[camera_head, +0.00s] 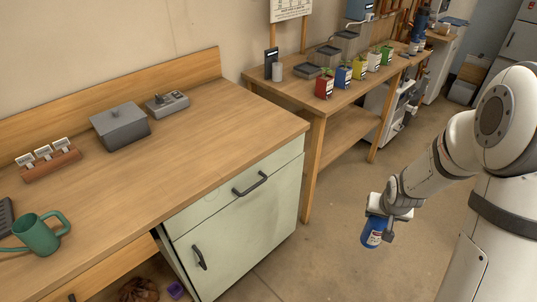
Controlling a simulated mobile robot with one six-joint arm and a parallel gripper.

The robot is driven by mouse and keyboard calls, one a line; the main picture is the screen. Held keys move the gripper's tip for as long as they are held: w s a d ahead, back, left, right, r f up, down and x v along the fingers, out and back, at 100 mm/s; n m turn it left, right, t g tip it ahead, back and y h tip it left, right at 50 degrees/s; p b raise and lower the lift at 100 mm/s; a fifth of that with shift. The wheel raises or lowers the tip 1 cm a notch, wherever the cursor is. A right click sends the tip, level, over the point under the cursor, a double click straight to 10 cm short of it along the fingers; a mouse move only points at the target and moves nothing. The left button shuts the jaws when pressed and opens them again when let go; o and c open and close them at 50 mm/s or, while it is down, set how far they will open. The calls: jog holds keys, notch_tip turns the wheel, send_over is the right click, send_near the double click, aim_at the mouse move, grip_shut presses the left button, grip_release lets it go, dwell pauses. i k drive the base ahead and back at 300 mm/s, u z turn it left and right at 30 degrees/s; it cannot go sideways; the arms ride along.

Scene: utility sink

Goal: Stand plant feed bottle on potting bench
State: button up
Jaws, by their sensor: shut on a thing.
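A blue bottle (372,234) with a pale label hangs in my gripper (386,219), at the lower right of the view. My gripper is shut on it near its top, and the jaws partly hide it. The bottle is slightly tilted and clear of any surface, with the floor behind it. A wooden bench (215,140) with pale green cabinet fronts fills the left side. I cannot tell which one is the potting bench.
The near bench holds a green watering can (42,233), a grey box (119,126), a grey control unit (167,103) and a labelled rack (48,160). Its middle and right end are bare. Coloured pots (343,76) and grey containers (327,56) crowd the far bench. Open floor (310,265) separates my arm from the cabinet.

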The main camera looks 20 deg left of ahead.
aim_at(186, 163)
jog(key=z, duration=0.1)
jog(key=i, duration=0.15)
jog(key=u, duration=2.2)
